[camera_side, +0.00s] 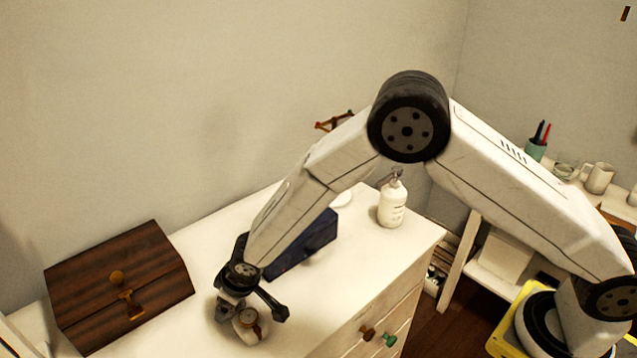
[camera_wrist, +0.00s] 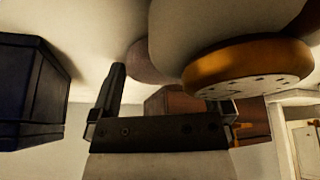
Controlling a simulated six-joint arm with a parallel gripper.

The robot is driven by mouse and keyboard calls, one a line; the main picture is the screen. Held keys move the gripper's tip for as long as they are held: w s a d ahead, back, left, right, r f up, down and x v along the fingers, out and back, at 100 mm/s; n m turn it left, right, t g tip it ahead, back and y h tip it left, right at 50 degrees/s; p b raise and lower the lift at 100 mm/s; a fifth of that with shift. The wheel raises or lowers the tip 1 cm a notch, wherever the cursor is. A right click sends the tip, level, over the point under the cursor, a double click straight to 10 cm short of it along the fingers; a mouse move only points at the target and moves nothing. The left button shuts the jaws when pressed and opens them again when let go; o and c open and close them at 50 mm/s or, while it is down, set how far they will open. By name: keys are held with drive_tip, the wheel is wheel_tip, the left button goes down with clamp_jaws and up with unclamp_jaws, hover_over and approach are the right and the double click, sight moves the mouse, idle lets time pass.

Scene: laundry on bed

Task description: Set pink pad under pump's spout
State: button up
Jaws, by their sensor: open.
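My gripper (camera_side: 252,312) is low over the front of the dresser, open, beside a round white container with a gold-brown cap (camera_side: 250,325). In the wrist view this perforated orange-brown cap (camera_wrist: 250,68) hides one finger of my gripper (camera_wrist: 172,88). A dull pinkish rounded thing (camera_wrist: 146,63) shows partly behind the container; I cannot tell whether it is the pink pad. No pink pad is clear in the side view.
A dark blue box (camera_side: 310,243) stands between my gripper and the pump bottle. A brown wooden chest (camera_side: 117,285) is at the left. A small white round thing (camera_side: 343,199) lies left of the bottle, partly hidden by my arm. The dresser top (camera_side: 400,243) is bare before the bottle.

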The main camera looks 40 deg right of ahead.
idle(0.4)
drive_tip(key=c, duration=1.1)
drive_tip(key=shift+r, duration=0.15)
drive_tip(key=shift+r, duration=0.85)
drive_tip(key=v, duration=0.2)
drive_tip(key=s+v, duration=0.1)
drive_tip(key=v, duration=0.5)
drive_tip(key=shift+s+d+f, duration=0.25)
drive_tip(key=shift+d+f, duration=0.1)
drive_tip(key=shift+d, duration=0.05)
drive_tip(key=s+d+r, duration=0.1)
drive_tip(key=s, duration=0.1)
drive_tip(key=s+d+r, duration=0.1)
drive_tip(key=s+r, duration=0.1)
drive_tip(key=s, duration=0.1)
drive_tip(key=s+d+r, duration=0.1)
drive_tip(key=s+d, duration=0.1)
drive_tip(key=s, duration=0.1)
drive_tip(key=shift+s+r, duration=0.15)
drive_tip(key=shift+s, duration=0.1)
